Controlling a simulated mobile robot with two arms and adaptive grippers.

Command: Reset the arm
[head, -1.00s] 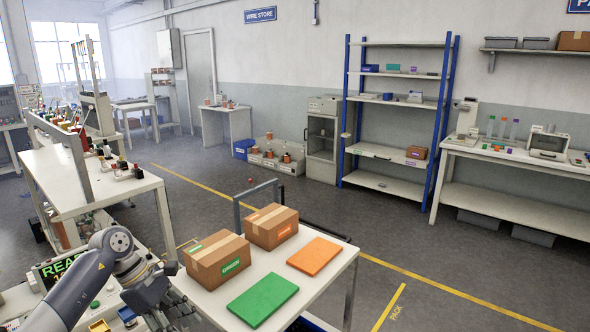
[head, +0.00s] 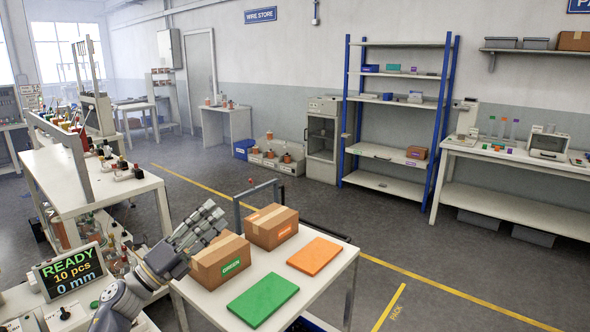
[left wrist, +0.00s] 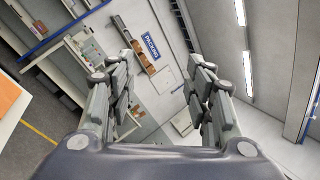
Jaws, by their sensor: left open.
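My left gripper (head: 211,220) is raised at the left end of the packing table in the head view, its fingers pointing up and to the right. It overlaps the near cardboard box with the green label (head: 221,263) in the picture. In the left wrist view the two fingers of the left gripper (left wrist: 160,90) stand wide apart, with nothing between them but the distant wall. My right gripper is not in view.
The white table (head: 215,311) also holds a box with an orange label (head: 271,227), a green mat (head: 263,300) and an orange mat (head: 314,256). A display (head: 69,273) reading "READY 10 pcs 0 mm" stands at lower left. The floor beyond the table is open.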

